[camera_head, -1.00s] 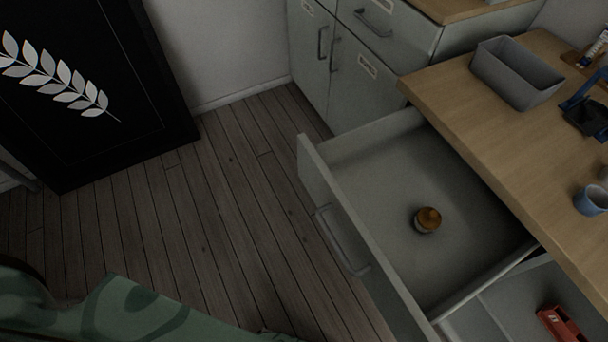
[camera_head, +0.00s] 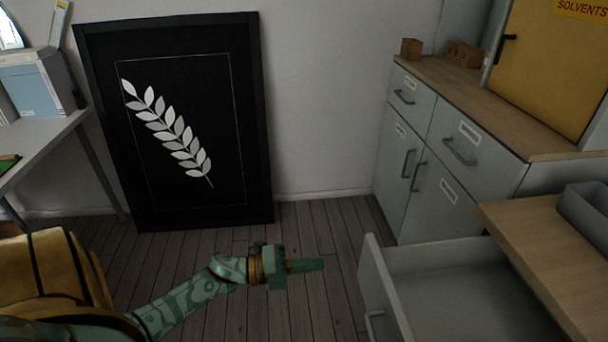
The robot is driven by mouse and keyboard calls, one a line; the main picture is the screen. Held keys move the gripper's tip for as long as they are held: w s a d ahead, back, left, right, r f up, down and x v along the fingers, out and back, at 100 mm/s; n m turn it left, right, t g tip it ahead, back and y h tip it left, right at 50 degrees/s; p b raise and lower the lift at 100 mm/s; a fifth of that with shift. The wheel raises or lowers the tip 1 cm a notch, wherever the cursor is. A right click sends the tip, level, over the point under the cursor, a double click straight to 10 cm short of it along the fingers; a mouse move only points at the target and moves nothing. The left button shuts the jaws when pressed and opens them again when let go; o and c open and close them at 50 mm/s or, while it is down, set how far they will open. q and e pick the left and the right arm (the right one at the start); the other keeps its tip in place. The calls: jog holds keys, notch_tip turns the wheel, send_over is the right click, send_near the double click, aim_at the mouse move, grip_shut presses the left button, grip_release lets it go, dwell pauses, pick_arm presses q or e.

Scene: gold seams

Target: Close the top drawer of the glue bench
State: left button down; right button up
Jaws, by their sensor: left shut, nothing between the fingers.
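The top drawer (camera_head: 374,285) of the glue bench stands open at the lower right, pulled out from under the wooden bench top (camera_head: 545,235). Its front panel faces left, and part of its handle shows at the bottom edge. The inside that shows is bare; the rest of the drawer is cut off by the frame. My left gripper (camera_head: 318,265) is shut and empty, over the floor to the left of the drawer front, apart from it in the picture. My right gripper is not in view.
A grey cabinet (camera_head: 425,190) with drawers and doors stands behind the bench, a yellow solvents cabinet (camera_head: 550,70) on top. A grey bin (camera_head: 588,212) sits on the bench. A framed leaf picture (camera_head: 180,120) leans on the wall. Floor left of the drawer is clear.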

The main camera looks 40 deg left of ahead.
aim_at(364, 259)
pick_arm(q)
jog(key=b+x, duration=0.1)
jog(key=x, duration=0.6)
jog(key=shift+w+d+f+b, duration=0.15)
jog(key=shift+w+d+b, duration=0.05)
jog(key=shift+w+b, duration=0.15)
jog(key=shift+w+d, duration=0.2)
jog(key=shift+w, duration=0.1)
jog(key=shift+w+d, duration=0.15)
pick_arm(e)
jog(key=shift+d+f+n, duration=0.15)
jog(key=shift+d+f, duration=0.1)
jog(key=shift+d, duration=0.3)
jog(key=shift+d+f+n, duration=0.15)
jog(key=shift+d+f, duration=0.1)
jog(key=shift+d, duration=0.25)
